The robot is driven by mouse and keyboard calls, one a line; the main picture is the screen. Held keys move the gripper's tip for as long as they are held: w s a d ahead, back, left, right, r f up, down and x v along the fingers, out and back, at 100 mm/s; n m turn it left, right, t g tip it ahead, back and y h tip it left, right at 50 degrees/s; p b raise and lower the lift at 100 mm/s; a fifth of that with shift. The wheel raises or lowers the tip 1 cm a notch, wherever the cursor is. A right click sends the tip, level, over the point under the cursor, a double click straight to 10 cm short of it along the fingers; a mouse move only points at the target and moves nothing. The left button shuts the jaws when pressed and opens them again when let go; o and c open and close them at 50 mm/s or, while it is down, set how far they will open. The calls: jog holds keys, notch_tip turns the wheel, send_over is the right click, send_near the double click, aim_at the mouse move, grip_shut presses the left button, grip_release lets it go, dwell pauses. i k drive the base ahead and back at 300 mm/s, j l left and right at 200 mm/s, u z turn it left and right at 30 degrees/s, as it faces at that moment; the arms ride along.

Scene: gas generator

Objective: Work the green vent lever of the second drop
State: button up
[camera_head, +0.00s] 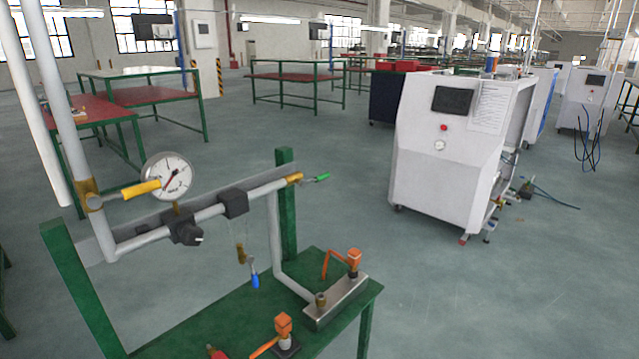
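A green lever (318,177) sticks out to the right from a brass valve (294,178) at the right end of the grey pipe run, by the green upright post. A yellow lever (142,189) lies on the vertical pipe at left. A round white gauge (168,177) stands between them, above the pipe. A blue-handled valve (254,280) hangs below the run. Only one green lever shows clearly; I cannot tell which drop it belongs to. My gripper is not in view.
The green stand (70,285) carries the pipes. Its lower table holds a metal block (335,302) and orange levers (283,325). A white cabinet (450,150) stands behind at right. Open grey floor lies between them. Red-topped tables (155,96) stand at the back left.

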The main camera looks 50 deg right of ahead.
aim_at(317, 179)
jog(key=i+j+z, duration=0.15)
jog(key=i+j, duration=0.5)
jog(key=i, duration=0.2)
